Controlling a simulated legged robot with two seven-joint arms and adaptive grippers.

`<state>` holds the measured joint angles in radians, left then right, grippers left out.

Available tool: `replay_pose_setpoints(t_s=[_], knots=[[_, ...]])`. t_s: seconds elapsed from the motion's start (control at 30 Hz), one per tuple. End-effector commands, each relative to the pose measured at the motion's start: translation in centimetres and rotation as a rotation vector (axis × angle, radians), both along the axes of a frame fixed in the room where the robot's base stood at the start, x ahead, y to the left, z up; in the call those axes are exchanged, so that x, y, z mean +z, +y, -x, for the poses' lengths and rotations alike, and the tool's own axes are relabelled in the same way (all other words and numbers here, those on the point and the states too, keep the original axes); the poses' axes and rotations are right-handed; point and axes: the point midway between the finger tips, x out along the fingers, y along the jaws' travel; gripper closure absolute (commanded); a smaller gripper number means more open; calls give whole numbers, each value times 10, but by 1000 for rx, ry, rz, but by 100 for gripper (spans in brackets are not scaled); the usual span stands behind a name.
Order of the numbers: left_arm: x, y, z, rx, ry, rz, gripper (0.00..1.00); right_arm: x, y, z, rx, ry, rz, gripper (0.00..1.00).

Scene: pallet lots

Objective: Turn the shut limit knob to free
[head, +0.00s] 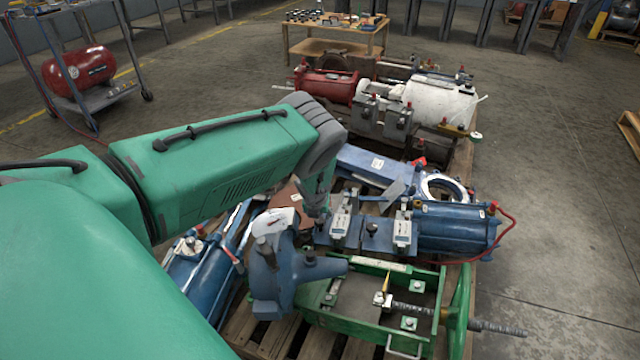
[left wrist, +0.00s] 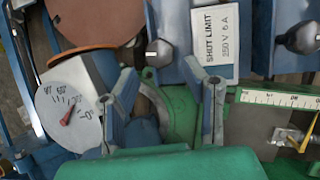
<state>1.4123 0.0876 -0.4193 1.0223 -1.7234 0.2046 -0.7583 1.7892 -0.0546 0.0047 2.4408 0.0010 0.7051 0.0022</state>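The white label reading SHUT LIMIT (left wrist: 215,38) lies on a blue block at the top of the left wrist view. A dark knob with a white mark (left wrist: 159,52) is left of it, and a second dark knob (left wrist: 301,38) is right of it. I cannot tell for sure which one the label names. My left gripper (left wrist: 166,88) is open and empty, its two fingers apart just below the left knob, with no contact visible. My right gripper is not in view.
A dial gauge with a red needle (left wrist: 68,112) is close to the left finger. A green frame with a scale (head: 380,265) and threaded rod lies in front. A blue cylinder (head: 455,228) with a red cable is at right. Open floor is right of the pallet.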

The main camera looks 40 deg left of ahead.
Motion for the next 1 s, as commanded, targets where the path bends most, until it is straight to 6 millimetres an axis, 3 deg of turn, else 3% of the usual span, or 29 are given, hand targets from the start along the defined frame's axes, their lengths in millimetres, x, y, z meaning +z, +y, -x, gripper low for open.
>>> replay_pose_setpoints(t_s=[0.03,0.3,0.8,0.83,0.93,1.0], knots=[[-15,0,-3,-6,2,-3,60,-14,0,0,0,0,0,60],[-47,9,-15,-3,0,-2,60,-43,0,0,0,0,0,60],[-55,11,-19,-1,0,0,60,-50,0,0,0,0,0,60],[-55,11,-19,-1,0,0,64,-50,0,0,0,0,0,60],[-55,11,-19,-1,0,0,96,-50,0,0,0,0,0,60],[-55,11,-19,-1,1,0,96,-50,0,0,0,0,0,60]])
